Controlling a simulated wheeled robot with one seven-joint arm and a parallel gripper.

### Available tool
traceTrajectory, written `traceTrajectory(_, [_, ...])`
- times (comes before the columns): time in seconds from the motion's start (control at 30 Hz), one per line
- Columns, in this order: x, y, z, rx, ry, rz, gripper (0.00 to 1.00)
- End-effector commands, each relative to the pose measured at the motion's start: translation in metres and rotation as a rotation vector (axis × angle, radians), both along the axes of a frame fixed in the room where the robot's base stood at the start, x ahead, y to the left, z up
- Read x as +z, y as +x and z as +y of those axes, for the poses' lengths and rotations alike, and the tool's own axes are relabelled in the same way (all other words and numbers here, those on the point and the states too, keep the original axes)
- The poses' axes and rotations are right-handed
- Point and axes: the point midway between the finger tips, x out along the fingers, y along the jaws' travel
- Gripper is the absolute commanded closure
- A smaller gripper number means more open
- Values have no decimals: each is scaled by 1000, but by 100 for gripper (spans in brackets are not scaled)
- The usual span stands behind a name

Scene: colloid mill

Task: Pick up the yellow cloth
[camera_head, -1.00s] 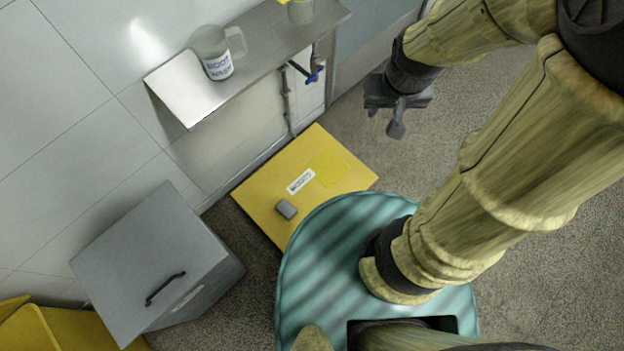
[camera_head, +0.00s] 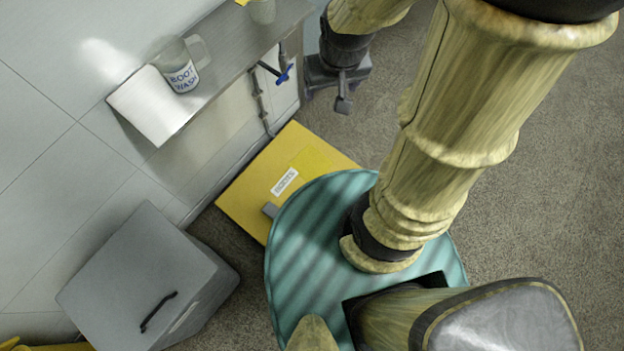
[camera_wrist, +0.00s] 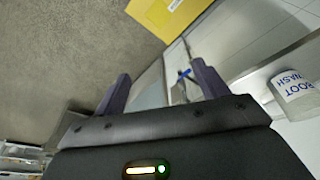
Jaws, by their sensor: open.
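A bright yellow square patch, which looks like the yellow cloth (camera_head: 312,159), lies flat on a larger yellow board (camera_head: 240,196) on the floor by the wall. The cloth is close in colour to the board, so its edges are faint. My gripper (camera_head: 327,98) is open and empty, above and beyond the board, near the shelf's right end. In the wrist view, the open fingers (camera_wrist: 160,72) have nothing between them. Part of the yellow board (camera_wrist: 150,12) shows at the top there, with a brighter yellow patch at the picture's edge.
The board bears a white label (camera_head: 285,182) and a small grey block (camera_head: 270,210), partly hidden by my base. A metal shelf (camera_head: 225,75) holds a BOOT WASH jug (camera_head: 181,75). A blue-handled valve (camera_head: 284,74) sits beneath. A grey box (camera_head: 150,275) stands lower left. Floor at right is clear.

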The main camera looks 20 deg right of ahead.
Motion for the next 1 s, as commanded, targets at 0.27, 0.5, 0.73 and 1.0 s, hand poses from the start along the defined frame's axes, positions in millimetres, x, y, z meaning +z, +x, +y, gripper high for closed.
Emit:
traceTrajectory(0.27, [-83, 22, -4, -20, -24, 36, 27])
traceTrajectory(0.5, [-155, 44, -9, -42, -43, 65, 27])
traceTrajectory(0.73, [-227, 63, -11, -57, -55, 88, 27])
traceTrajectory(1.0, [-316, 84, -13, -76, -61, 116, 27])
